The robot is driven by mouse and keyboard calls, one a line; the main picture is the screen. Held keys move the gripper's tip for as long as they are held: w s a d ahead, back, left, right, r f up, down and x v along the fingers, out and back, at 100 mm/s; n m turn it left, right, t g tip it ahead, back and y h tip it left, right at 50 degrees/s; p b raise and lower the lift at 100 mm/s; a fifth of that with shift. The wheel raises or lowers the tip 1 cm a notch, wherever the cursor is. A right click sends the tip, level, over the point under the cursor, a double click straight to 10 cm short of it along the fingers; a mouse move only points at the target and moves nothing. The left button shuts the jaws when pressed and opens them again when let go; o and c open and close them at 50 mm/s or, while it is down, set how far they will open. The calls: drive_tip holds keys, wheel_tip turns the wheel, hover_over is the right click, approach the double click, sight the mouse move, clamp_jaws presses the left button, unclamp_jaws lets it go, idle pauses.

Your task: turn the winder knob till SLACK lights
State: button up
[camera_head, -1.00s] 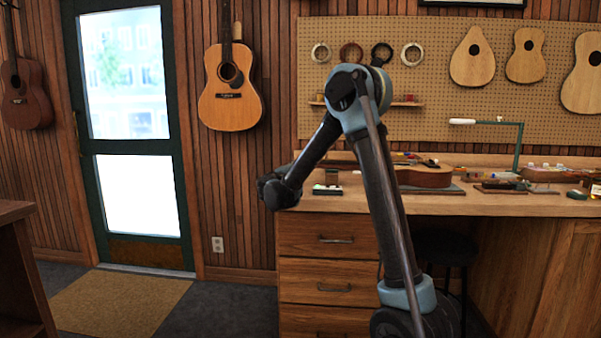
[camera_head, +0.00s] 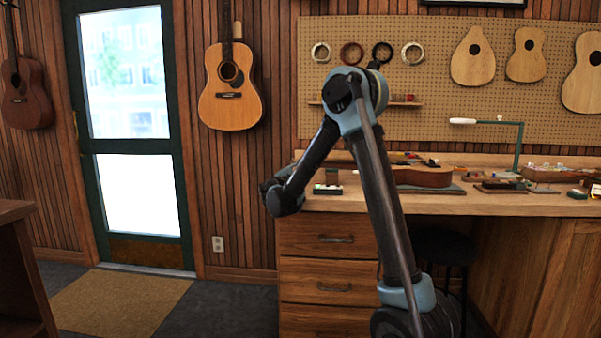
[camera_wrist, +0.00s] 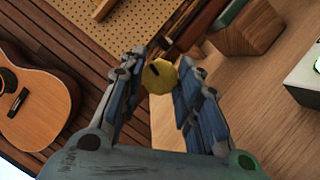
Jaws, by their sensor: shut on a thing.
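In the wrist view a yellow knob (camera_wrist: 159,77) with a dark mark on its face sits between the blue-padded fingers of my gripper (camera_wrist: 163,64). The fingers are shut on the knob from both sides. In the head view the fingertips and the knob are hidden behind my arm. A small white and black box (camera_head: 327,189) stands on the bench beside my wrist. It also shows at the right edge of the wrist view (camera_wrist: 302,82), with a bit of green on it. Its lettering is too small to read.
A wooden block (camera_wrist: 247,27) supports a dark neck-like bar near the knob.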

drive_tip(key=o, duration=0.8)
drive_tip(key=shift+d+f, duration=0.1)
drive_tip(key=shift+f, duration=0.05)
drive_tip(key=v, duration=1.2)
